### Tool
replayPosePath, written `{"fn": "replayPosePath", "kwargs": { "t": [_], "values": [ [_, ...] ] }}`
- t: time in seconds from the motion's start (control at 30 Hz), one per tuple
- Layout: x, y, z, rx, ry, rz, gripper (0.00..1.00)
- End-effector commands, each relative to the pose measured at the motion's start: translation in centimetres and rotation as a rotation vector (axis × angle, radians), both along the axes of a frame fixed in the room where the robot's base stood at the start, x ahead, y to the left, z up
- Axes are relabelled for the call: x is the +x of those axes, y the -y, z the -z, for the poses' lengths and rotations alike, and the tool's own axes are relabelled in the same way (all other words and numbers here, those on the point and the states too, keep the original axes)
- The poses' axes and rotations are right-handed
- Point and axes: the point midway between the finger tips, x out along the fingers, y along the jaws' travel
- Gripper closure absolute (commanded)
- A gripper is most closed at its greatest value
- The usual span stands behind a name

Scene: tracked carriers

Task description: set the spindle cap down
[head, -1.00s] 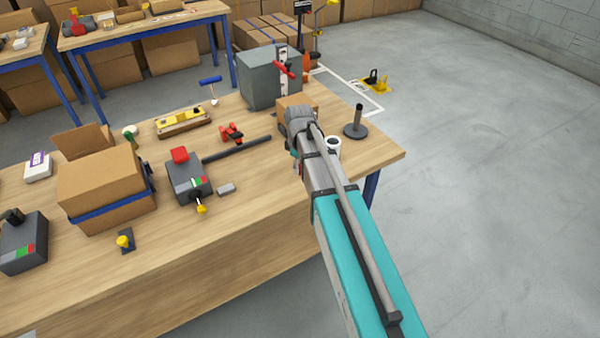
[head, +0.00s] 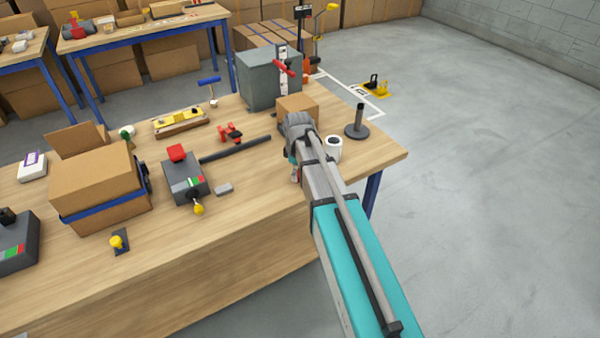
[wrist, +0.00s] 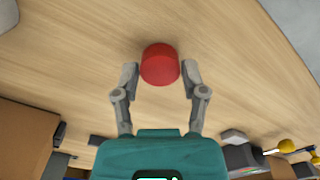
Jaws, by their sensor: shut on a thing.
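The spindle cap, a plain red cylinder (wrist: 160,64), is between the fingertips of my gripper (wrist: 159,78) in the wrist view. My gripper is shut on it, with one finger at each side. Wooden bench top (wrist: 85,70) lies below the cap; I cannot tell whether the cap touches it. In the head view my arm's wrist hides the cap and most of the gripper, over the right part of the bench (head: 250,215).
A small carton (head: 298,107) and a white roll-like cup (head: 333,148) stand close to my wrist. A dark post on a round base (head: 357,127) is to the right. A grey control box (head: 186,184) and a strapped carton (head: 98,185) are left.

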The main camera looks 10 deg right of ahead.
Motion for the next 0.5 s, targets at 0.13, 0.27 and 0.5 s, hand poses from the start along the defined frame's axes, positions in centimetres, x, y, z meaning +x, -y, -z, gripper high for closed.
{"fn": "replayPosePath", "kwargs": {
  "t": [0.13,0.27,0.5],
  "values": [
    [0.0,0.01,0.37,0.0,0.0,0.0,0.9],
    [0.0,0.01,0.28,0.0,0.0,0.0,0.26],
    [-0.01,0.03,0.28,0.0,0.0,0.0,0.1]
  ]
}}
